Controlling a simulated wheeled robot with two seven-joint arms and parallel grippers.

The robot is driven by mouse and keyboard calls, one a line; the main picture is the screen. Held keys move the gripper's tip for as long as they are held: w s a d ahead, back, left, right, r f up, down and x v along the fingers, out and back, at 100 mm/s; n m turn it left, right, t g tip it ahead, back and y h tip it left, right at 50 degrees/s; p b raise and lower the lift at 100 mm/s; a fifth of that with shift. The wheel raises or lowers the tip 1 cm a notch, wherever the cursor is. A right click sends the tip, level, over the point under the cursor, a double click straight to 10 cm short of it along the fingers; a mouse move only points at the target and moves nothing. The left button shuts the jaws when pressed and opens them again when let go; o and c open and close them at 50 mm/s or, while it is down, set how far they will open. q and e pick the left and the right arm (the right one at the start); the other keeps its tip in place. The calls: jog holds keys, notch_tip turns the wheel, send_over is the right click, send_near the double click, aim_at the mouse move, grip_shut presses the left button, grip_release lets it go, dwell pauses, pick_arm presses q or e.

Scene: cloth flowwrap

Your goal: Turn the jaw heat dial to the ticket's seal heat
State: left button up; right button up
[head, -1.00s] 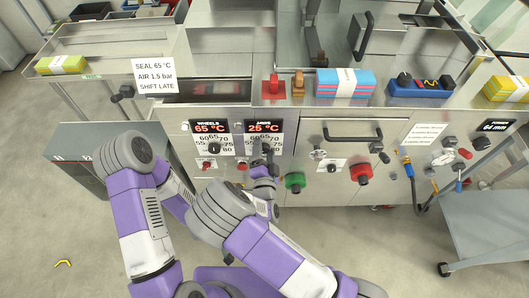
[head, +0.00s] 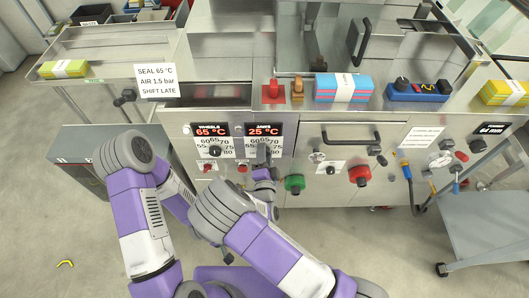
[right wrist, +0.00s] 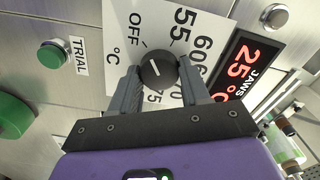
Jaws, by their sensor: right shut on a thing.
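The ticket (head: 156,80) reads seal 65 °C, air 1.5 bar, shift late. The jaws display (head: 263,131) reads 25 °C; it also shows in the right wrist view (right wrist: 240,68). The jaw heat dial (right wrist: 158,70) is a round black knob with a short white line, on a white scale plate marked OFF, 55, 60 and up. My right gripper (head: 264,155) is at this dial, its two fingers shut on the knob's sides in the right wrist view (right wrist: 160,84). In the head view the gripper hides most of the dial. My left gripper does not show.
Left of the jaws dial is the wheels dial (head: 214,151), under a display (head: 211,131) reading 65 °C. A green button (right wrist: 53,54) labelled TRIAL sits beside the jaw scale plate. A green knob (head: 295,184) and a red knob (head: 359,175) stick out further right.

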jog(key=m+p, duration=0.2)
jog(key=m, duration=0.6)
jog(key=m+p, duration=0.2)
jog(key=m, duration=0.7)
jog(key=m+p, duration=0.2)
jog(key=m, duration=0.6)
jog(key=shift+a+f+m, duration=0.2)
jog(key=shift+f+m, duration=0.05)
jog(key=shift+m, duration=0.05)
dwell(0.4)
jog(key=o, duration=1.1)
jog(key=shift+c, duration=0.2)
